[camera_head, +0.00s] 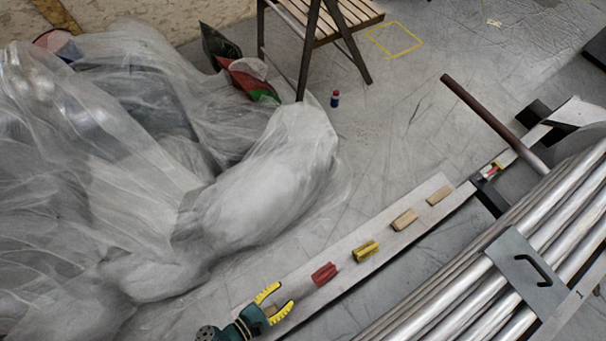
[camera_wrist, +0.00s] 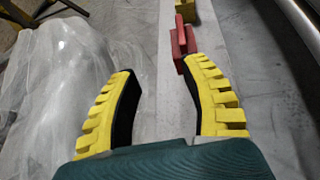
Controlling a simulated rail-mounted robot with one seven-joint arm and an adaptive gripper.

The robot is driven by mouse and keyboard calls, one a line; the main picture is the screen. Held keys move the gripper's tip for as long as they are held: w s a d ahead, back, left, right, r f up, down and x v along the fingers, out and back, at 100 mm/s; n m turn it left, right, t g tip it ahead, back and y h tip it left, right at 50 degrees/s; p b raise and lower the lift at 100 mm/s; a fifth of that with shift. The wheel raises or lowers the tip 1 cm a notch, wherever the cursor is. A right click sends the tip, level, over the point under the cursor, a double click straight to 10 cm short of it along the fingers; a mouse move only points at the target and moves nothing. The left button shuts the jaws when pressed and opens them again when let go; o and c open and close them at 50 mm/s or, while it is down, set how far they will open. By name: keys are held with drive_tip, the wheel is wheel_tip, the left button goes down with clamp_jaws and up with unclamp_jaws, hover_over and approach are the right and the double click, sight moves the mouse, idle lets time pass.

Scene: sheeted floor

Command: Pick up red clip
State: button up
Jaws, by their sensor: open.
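The red clip (camera_head: 324,274) lies on a long pale strip (camera_head: 299,296) in the head view, at the near-left end of a row. My gripper (camera_head: 279,299) is open and empty, just to the lower left of the clip, with its yellow fingers spread. In the wrist view the red clip (camera_wrist: 184,47) shows beyond the fingertips, nearer the right finger, whose tip overlaps its lower part in the picture. The wrist view shows my gripper (camera_wrist: 161,68) with nothing between its fingers. I cannot tell whether the right finger touches the clip.
A yellow clip (camera_head: 366,251) and two wooden blocks (camera_head: 404,220) (camera_head: 440,196) follow along the strip. Plastic sheeting (camera_head: 255,190) covers a large heap on the left. Metal pipes (camera_head: 480,270) lie at the right. Grey floor (camera_head: 400,130) is free behind the strip.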

drive_tip(key=s, duration=0.1)
drive_tip(key=s+d+f+g, duration=0.1)
drive_tip(key=shift+s+d+m+h, duration=0.1)
drive_tip(key=shift+s+m+h, duration=0.2)
drive_tip(key=shift+s+m, duration=0.1)
drive_tip(key=b, duration=0.3)
approach(325, 274)
drive_tip(key=w+d+f, duration=0.2)
drive_tip(key=d+f, duration=0.1)
drive_tip(key=d, duration=0.1)
drive_tip(key=b+x, duration=0.2)
drive_tip(key=x, duration=0.3)
drive_tip(key=shift+w+f+b, duration=0.1)
drive_tip(key=shift+w+b, duration=0.2)
drive_tip(key=shift+w, duration=0.05)
drive_tip(key=shift+s+a, duration=0.1)
clamp_jaws()
